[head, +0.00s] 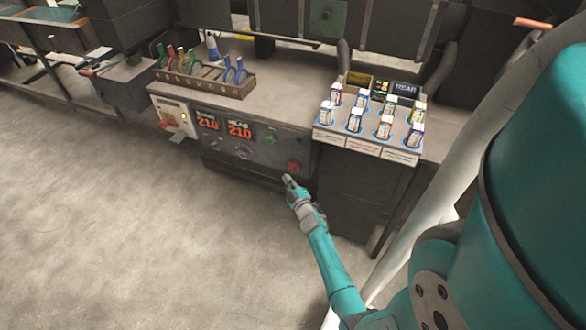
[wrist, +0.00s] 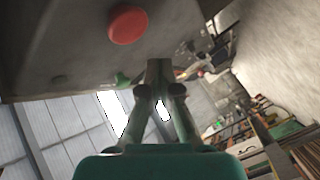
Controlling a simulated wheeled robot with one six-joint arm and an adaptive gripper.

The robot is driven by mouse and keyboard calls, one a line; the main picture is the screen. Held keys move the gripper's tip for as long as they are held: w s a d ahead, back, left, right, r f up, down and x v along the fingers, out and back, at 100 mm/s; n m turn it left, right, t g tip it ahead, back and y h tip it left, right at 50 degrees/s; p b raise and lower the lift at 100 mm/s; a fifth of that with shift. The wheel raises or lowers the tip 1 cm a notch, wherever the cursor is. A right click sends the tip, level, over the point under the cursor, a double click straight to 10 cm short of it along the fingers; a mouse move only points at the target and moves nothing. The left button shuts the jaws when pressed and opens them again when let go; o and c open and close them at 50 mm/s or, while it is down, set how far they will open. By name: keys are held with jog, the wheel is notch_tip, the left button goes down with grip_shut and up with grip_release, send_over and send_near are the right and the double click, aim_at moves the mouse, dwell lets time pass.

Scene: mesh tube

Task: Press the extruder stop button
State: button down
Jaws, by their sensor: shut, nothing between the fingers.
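The red stop button (head: 293,167) is on the right part of the machine's front panel, below and right of a green button (head: 271,139). In the wrist view the red button (wrist: 128,25) is a large round cap at the upper left of centre, and the green button (wrist: 122,79) shows smaller below it. My gripper (head: 288,179) is shut and empty, just below the red button in the head view. In the wrist view my gripper's fingertips (wrist: 159,66) are together, below and right of the red button. They look apart from it.
Two red displays reading 210 (head: 223,127) are left of the buttons. A tray of small labelled containers (head: 368,135) stands on the bench at right. A brown rack (head: 204,80) holds several coloured-handled tools. The grey floor (head: 110,220) at left is clear.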

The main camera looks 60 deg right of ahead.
jog(key=shift+s+a, duration=0.1)
jog(key=shift+a, duration=1.05)
jog(key=s+a+r+t+y, duration=0.15)
jog(key=s+a, duration=0.25)
jog(key=a, duration=0.5)
jog(key=s+a+y, duration=0.2)
jog(key=s+a, duration=0.1)
jog(key=a, duration=0.7)
jog(key=s+a+r+y, duration=0.1)
jog(key=s+a, duration=0.3)
jog(key=a, duration=0.5)
jog(key=s+a+r+m+y, duration=0.1)
jog(key=s+a+r+y, duration=0.2)
jog(key=s+a+r, duration=0.4)
jog(key=s+a+r+y, duration=0.3)
jog(key=s+a+r, duration=0.4)
jog(key=s+r, duration=0.4)
notch_tip(320, 180, up, 3)
jog(key=shift+s+a+r+m, duration=0.2)
jog(key=shift+s+a+m, duration=0.15)
jog(key=shift+s+m, duration=0.05)
jog(key=shift+y, duration=0.25)
